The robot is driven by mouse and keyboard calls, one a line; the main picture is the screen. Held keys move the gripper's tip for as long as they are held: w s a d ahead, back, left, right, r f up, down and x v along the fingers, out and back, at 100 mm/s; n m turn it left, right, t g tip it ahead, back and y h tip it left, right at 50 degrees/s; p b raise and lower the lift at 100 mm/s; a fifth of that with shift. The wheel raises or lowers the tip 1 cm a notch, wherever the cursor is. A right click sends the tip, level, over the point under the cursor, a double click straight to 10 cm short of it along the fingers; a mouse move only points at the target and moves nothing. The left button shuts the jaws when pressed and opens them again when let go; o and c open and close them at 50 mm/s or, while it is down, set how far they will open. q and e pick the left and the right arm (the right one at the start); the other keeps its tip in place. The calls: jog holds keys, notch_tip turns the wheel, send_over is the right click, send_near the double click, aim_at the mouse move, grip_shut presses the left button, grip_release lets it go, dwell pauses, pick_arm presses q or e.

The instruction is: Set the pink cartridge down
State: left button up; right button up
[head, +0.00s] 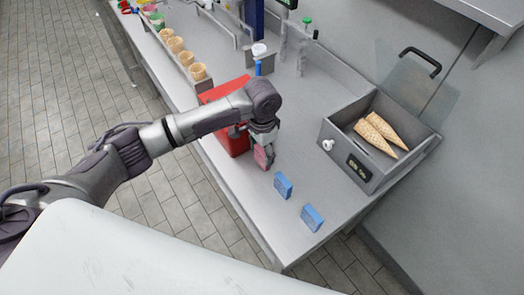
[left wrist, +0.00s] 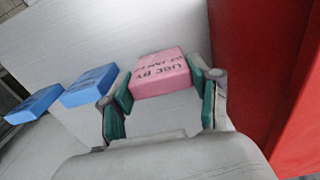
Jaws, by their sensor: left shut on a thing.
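The pink cartridge (head: 264,157) is in my left gripper (head: 264,146), low over the steel counter beside the red box. In the left wrist view the pink cartridge (left wrist: 160,74) shows dark printed letters and sits between the green finger pads of the left gripper (left wrist: 163,95). The fingers are shut on it. I cannot tell whether its lower end touches the counter. My right gripper is not in view.
Two blue cartridges (head: 283,185) (head: 312,218) stand on the counter (head: 262,205) to the right. The red box (head: 237,142) is close behind the left gripper. A steel bin (head: 350,146) with cones stands at right. Several cones in a rack (head: 184,62) line the left edge.

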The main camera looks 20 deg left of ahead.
aim_at(262, 150)
pick_arm(q)
jog(key=shift+f, duration=0.8)
jog(key=shift+f, duration=0.15)
jog(key=o, duration=1.2)
notch_tip(262, 150, up, 11)
jog(key=shift+r+b, duration=0.1)
jog(key=shift+b, duration=0.6)
jog(key=shift+r, duration=0.55)
